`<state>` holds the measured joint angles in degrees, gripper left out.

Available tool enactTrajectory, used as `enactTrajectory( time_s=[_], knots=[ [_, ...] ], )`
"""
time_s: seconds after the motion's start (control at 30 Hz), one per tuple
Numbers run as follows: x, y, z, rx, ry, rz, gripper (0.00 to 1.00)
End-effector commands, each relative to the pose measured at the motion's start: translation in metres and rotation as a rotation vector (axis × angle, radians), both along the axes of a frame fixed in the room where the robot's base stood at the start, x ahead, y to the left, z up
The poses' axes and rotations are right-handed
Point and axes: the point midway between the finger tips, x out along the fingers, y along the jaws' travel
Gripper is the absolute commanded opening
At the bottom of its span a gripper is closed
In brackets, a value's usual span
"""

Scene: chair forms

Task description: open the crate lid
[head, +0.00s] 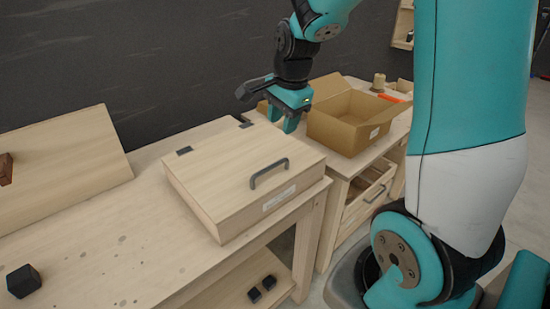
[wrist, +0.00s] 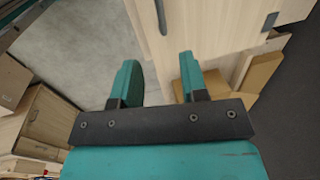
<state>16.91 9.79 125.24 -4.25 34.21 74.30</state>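The wooden crate (head: 222,205) stands on the workbench with its flat lid (head: 225,160) down. A dark bar handle (head: 268,172) is on the lid near its front edge, and dark hinges (head: 184,151) are at the back edge. My gripper (head: 283,125) points down near the crate's back right corner, apart from the handle. In the wrist view my gripper (wrist: 157,72) is open, with nothing between its two teal fingers. The lid (wrist: 205,22) shows at the top there, with part of the handle (wrist: 161,15) and a hinge (wrist: 270,21).
An open cardboard box (head: 352,118) stands right of the crate on a second bench with an open drawer (head: 367,190). A wooden board (head: 60,168) is at the left. A dark block (head: 23,281) lies at the front left. The bench left of the crate is mostly clear.

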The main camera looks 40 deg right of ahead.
Motion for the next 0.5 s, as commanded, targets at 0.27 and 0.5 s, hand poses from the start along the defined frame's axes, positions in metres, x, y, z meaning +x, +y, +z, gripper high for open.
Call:
enactTrajectory(
  time_s=[0.27, 0.5],
  knots=[
    [0.012, 0.002, -0.065, 0.003, 0.007, 0.005, 0.4],
    [0.021, 0.002, -0.11, 0.001, 0.004, 0.006, 0.4]
  ],
)
